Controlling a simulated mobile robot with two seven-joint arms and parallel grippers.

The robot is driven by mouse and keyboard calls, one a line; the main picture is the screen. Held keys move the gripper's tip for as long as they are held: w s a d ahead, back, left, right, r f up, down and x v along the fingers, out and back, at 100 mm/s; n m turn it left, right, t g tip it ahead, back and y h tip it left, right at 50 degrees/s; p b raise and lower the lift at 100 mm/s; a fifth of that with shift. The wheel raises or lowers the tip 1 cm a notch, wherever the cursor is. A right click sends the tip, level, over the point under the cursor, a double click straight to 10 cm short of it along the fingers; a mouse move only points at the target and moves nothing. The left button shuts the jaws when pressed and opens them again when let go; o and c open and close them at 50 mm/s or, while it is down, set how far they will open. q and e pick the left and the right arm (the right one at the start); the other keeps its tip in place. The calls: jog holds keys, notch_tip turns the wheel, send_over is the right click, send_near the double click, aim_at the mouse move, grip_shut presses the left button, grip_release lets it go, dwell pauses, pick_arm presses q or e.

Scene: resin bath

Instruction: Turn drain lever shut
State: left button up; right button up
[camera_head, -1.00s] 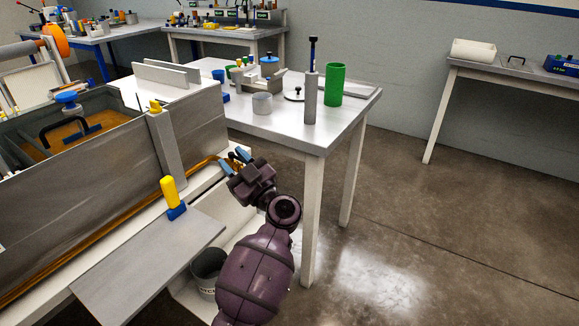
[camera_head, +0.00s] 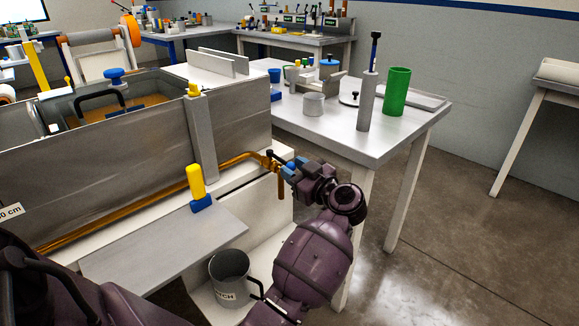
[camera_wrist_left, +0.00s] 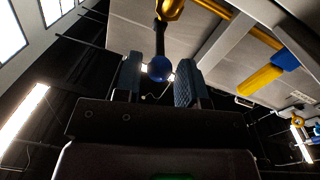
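The drain valve (camera_head: 272,163) is a brass fitting at the right end of a pipe along the tank, with an outlet pointing down. Its lever (camera_wrist_left: 160,40) shows in the left wrist view as a dark bar running from the brass fitting to a blue ball knob (camera_wrist_left: 160,69). My left gripper (camera_head: 289,168) is at the valve in the head view. In the left wrist view, the open fingers (camera_wrist_left: 159,80) stand on both sides of the knob, with small gaps showing. The lever is partly hidden in the head view. My right gripper is not in view.
A grey bucket (camera_head: 230,275) stands below the valve, left of my forearm. A yellow handle on a blue base (camera_head: 198,188) is at the tank front, above a grey panel (camera_head: 165,250). A table (camera_head: 330,135) with a green cylinder (camera_head: 396,92) is behind my gripper.

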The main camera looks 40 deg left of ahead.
aim_at(281, 160)
pick_arm(q)
jog(key=a, duration=0.2)
jog(key=shift+w+a+f, duration=0.1)
jog(key=shift+w+a, duration=0.15)
jog(key=shift+a, duration=0.35)
jog(key=shift+c, duration=0.5)
grip_shut()
